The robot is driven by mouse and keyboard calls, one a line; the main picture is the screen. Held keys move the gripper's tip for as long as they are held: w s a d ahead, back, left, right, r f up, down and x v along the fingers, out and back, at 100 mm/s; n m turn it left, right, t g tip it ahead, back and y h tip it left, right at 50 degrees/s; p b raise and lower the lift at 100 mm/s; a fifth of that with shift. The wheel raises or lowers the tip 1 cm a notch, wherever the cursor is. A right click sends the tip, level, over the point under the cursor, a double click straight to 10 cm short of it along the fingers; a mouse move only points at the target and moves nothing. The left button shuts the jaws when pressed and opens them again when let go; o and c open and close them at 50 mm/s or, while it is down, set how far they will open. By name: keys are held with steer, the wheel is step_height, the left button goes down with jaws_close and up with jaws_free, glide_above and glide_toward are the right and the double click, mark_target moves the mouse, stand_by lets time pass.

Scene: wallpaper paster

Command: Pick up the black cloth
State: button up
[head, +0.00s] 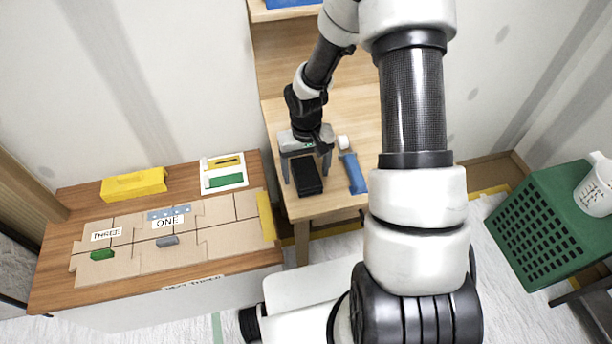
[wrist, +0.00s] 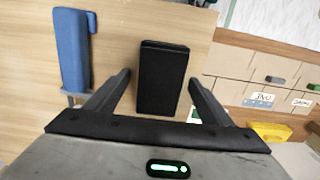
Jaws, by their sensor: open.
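The black cloth (head: 306,174) is a dark, folded rectangular block lying on the small wooden table (head: 335,203). In the wrist view the black cloth (wrist: 162,75) lies ahead of and between the two fingers. My gripper (head: 306,170) is over the table at the cloth, with its fingers apart. In the wrist view my gripper (wrist: 160,78) is open, with one finger on each side of the cloth and a gap on both sides. Whether the fingertips are down at the cloth's height I cannot tell.
A blue-handled tool (head: 353,172) lies right of the cloth, with a small white roll (head: 343,142) behind it. A wooden bench (head: 150,275) with cardboard panels, a yellow block (head: 134,185) and a white tray (head: 223,173) stands left. A green crate (head: 545,225) is at right.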

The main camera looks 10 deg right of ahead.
mark_target(306, 171)
steer(key=shift+f, duration=0.2)
steer(key=c, duration=1.1)
steer(key=shift+r, duration=0.1)
step_height(306, 171, up, 10)
steer(key=shift+f+p, duration=0.1)
steer(key=shift+p, duration=0.65)
